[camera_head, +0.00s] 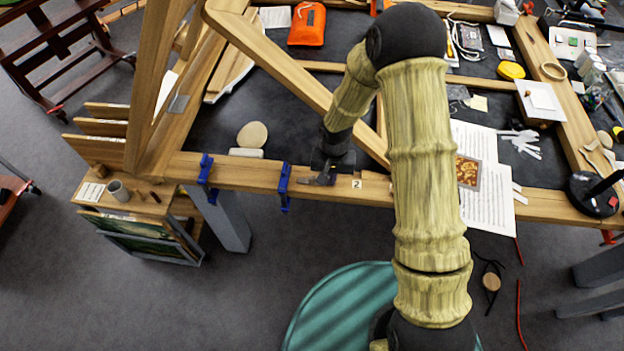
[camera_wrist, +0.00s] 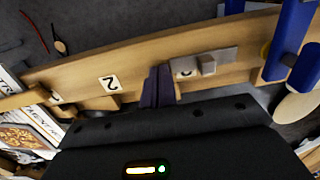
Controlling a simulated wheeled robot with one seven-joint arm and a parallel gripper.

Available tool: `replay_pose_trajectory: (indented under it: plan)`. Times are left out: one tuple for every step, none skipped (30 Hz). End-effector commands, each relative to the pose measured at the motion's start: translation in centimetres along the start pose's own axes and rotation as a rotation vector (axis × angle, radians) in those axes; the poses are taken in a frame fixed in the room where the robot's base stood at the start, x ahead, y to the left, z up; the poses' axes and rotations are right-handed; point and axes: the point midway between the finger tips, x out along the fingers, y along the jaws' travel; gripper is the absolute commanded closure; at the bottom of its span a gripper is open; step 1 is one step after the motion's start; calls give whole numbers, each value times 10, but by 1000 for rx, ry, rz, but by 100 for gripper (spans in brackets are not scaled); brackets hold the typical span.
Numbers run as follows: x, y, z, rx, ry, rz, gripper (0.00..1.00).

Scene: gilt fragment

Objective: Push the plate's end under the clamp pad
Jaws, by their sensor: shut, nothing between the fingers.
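A flat grey metal plate (camera_wrist: 222,57) with a small raised block lies on the wooden rail in the wrist view. The blue clamp (camera_wrist: 290,45) stands on the rail to its right, and it also shows in the head view (camera_head: 285,186). A yellowish clamp pad (camera_wrist: 265,51) shows at the clamp's side; the plate's near end appears a short way from it, with bare wood between. My gripper (camera_wrist: 158,80) is shut and empty at the plate's other end, on the side away from the clamp. I cannot tell whether the fingertips touch the plate.
A second blue clamp (camera_head: 206,169) grips the rail further left. A label "2" (camera_head: 356,183) is on the rail right of my gripper. Printed sheets (camera_head: 490,170) lie further right. A round tan disc (camera_head: 252,135) stands behind the rail.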

Motion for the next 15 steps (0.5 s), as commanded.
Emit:
replay_pose_trajectory:
  plan:
    - [0,-1,0,0,0,0,100]
    - [0,-2,0,0,0,0,100]
    - [0,-3,0,-1,0,0,100]
    - [0,-3,0,-1,0,0,100]
    - [0,-4,0,-1,0,0,100]
    - [0,-5,0,-1,0,0,100]
    - [0,-5,0,-1,0,0,100]
    - [0,-6,0,-1,0,0,100]
    - [0,-7,0,-2,0,0,100]
    - [0,-7,0,-2,0,0,100]
    - [0,-8,0,-2,0,0,100]
    - [0,-9,0,-2,0,0,100]
    - [0,-10,0,-2,0,0,100]
    - [0,-10,0,-2,0,0,100]
    - [0,-11,0,-1,0,0,100]
